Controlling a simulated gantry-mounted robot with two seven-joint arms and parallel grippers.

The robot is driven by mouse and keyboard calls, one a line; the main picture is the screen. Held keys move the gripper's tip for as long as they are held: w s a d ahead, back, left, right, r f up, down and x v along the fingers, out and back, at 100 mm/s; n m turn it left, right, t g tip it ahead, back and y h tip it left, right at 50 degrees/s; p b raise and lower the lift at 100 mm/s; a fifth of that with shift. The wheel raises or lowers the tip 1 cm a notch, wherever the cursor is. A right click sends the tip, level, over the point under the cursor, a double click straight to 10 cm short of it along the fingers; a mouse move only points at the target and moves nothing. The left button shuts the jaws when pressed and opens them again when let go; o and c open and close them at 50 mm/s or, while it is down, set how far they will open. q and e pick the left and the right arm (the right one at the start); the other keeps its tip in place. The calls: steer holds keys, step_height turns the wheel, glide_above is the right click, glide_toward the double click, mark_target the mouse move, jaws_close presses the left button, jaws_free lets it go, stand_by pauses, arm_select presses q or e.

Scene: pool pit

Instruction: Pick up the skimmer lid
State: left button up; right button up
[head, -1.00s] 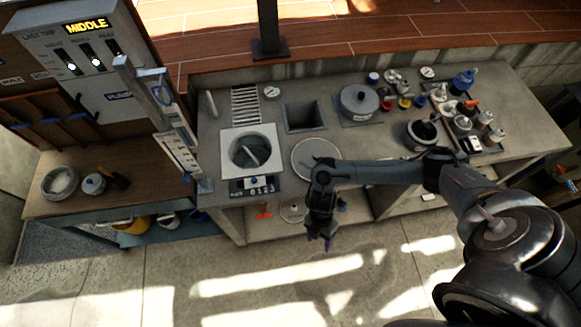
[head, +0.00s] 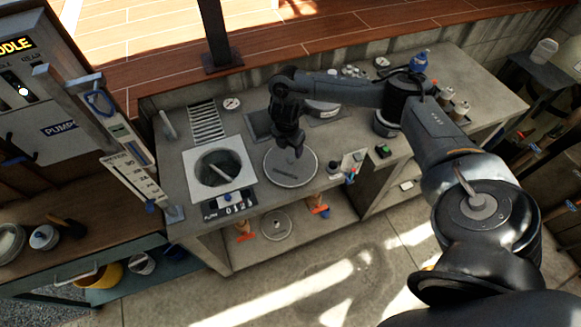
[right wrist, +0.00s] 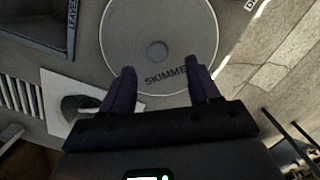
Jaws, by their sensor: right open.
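The skimmer lid (head: 291,171) is a round grey disc lying flat on the concrete counter. My right gripper (head: 290,153) hangs above the lid in the head view. My left gripper is not in view.
Left of the lid is a white square frame with a round opening (head: 188,176), a stick-like thing inside. A square recess (head: 258,125) lies behind the lid, partly behind my arm. A slotted grate (head: 207,122) is farther back. Pots and bottles (head: 452,105) stand to the right.

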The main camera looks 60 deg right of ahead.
mark_target(291, 158)
steer(key=shift+w+d+f+b, duration=0.15)
steer(key=shift+f+b, duration=0.85)
steer(key=shift+f, duration=1.1)
steer(key=shift+d+f, duration=0.15)
steer(key=shift+f, duration=0.9)
steer(key=shift+c, duration=0.3)
jaws_close()
